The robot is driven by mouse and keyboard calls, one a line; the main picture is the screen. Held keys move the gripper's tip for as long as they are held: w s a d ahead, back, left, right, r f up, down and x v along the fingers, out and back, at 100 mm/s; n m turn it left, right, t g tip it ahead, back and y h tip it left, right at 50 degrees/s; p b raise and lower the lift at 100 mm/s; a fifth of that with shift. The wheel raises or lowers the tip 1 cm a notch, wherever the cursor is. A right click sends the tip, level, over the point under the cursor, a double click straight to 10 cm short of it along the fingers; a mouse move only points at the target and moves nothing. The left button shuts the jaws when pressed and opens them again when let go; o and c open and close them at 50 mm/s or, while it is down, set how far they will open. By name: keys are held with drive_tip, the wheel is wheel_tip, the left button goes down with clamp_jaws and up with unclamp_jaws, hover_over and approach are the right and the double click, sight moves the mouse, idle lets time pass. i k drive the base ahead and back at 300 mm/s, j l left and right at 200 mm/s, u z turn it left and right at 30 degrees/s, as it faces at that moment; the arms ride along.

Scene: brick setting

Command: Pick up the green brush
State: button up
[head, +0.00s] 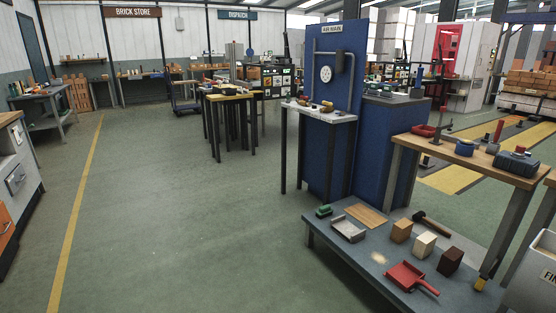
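A small green object, which looks like the green brush (323,211), lies at the far left corner of the low grey table (340,244) in the lower right of the head view. It sits just left of a wooden board and behind a grey metal tray (348,229), apart from both as far as I can see. Its bristles are too small to make out. My gripper is not in view.
The low table also holds wooden and coloured blocks (424,244), a hammer (432,224) and a red dustpan (410,276). A blue panel (334,110) and a taller wooden-topped bench (470,158) stand behind it. The green floor (190,225) to the left is clear.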

sight(325, 210)
drive_tip(key=i, duration=2.75)
drive_tip(key=i+l+u, duration=0.1)
drive_tip(key=i, duration=1.3)
drive_tip(key=i+u, duration=0.15)
drive_tip(key=i, duration=0.15)
